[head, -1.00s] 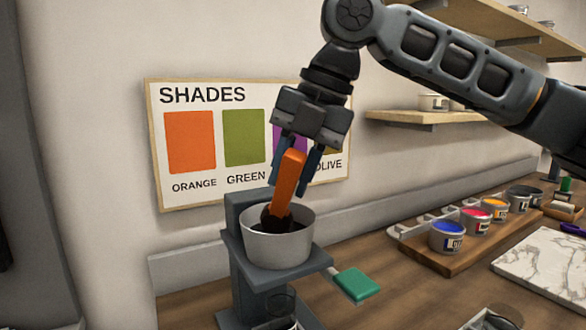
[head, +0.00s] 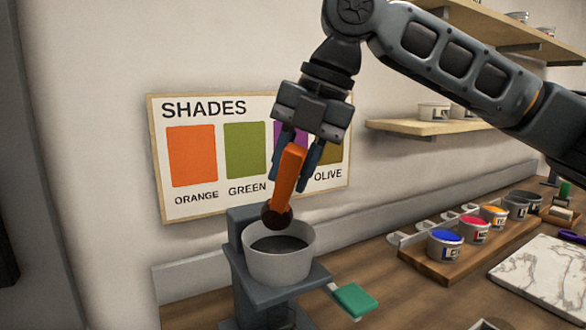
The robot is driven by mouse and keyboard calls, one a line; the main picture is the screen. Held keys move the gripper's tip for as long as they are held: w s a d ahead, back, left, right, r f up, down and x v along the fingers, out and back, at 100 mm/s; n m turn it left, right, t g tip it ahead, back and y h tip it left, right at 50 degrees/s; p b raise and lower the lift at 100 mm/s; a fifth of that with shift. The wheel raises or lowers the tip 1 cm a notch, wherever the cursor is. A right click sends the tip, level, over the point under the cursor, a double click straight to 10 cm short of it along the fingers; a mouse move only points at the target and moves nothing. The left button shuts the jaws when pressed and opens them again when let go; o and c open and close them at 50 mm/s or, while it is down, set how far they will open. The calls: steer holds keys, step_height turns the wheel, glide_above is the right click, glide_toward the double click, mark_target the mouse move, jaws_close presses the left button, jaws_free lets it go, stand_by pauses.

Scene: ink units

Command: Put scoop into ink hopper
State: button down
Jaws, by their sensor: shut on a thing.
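In the head view, my gripper (head: 301,162) is shut on the orange handle of the scoop (head: 287,180). The scoop hangs tilted, its dark round bowl end at the bottom. That end is at or just above the back rim of the ink hopper (head: 280,265), a light grey round cup on a dark grey stand. The inside of the hopper looks dark. I cannot tell from this view whether the scoop touches the rim.
A green-topped item (head: 354,299) lies right of the stand. A wooden tray (head: 470,257) with several ink tins and a marble slab (head: 545,276) are further right. A shades sign (head: 250,200) is on the wall behind; shelves (head: 425,127) are at upper right.

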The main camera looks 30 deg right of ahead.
steer(key=shift+r+p, duration=2.3)
steer(key=shift+r, duration=1.25)
steer(key=shift+s, duration=0.1)
